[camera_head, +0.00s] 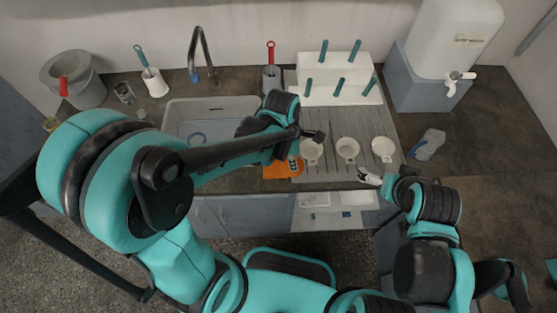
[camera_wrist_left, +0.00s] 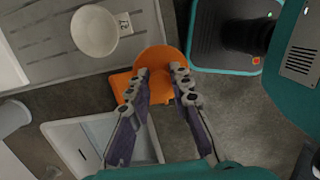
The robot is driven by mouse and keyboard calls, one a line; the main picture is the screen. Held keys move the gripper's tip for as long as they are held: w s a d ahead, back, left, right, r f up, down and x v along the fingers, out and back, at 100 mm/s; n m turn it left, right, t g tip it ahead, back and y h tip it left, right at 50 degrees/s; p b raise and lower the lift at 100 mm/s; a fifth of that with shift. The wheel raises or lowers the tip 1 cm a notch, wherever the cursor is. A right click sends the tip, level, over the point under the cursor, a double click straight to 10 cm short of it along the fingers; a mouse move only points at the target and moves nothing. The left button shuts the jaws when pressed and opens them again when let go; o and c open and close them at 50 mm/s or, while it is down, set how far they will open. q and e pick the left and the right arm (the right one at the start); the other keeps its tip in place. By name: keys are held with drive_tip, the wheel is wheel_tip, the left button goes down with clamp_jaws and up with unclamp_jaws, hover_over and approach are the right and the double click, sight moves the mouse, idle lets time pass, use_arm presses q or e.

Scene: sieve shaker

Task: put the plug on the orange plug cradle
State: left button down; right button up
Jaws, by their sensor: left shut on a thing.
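The orange plug cradle (camera_head: 278,171) is at the counter's front edge, just right of the sink, partly covered by my left arm. The left wrist view shows a flat orange part of it (camera_wrist_left: 121,84) beside a rounded orange piece (camera_wrist_left: 158,56). My left gripper (camera_head: 297,170) is low over the orange area. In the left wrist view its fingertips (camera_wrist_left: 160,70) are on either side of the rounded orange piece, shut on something. I cannot clearly tell the plug from the cradle there. My right gripper (camera_head: 370,178) is near the drainboard's front right; its opening is unclear.
White cups (camera_head: 347,149) stand on the grooved drainboard (camera_head: 325,174); one cup (camera_wrist_left: 95,31) is close in the wrist view. The sink (camera_head: 175,118) is at the left. A white rack with teal handles (camera_head: 335,72) stands behind. The counter at far right is clearer.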

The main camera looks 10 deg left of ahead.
use_arm(q)
drive_tip(key=w+a+f, duration=0.1)
drive_tip(key=a, duration=0.1)
drive_tip(key=w+a+f+b, duration=0.1)
drive_tip(key=w+a+f, duration=0.1)
drive_tip(key=w+a+f+b, duration=0.1)
drive_tip(key=a+f, duration=0.1)
drive_tip(key=shift+w+a+f, duration=0.15)
drive_tip(key=shift+w+a, duration=0.1)
drive_tip(key=shift+a, duration=0.1)
wheel_tip(320, 180, down, 4)
drive_tip(key=shift+r+b, duration=0.1)
drive_tip(key=shift+b, duration=1)
drive_tip(key=shift+r, duration=0.1)
drive_tip(key=shift+f, duration=0.25)
drive_tip(key=c, duration=1.4)
unclamp_jaws()
drive_tip(key=shift+o, duration=0.2)
drive_tip(key=shift+r, duration=0.15)
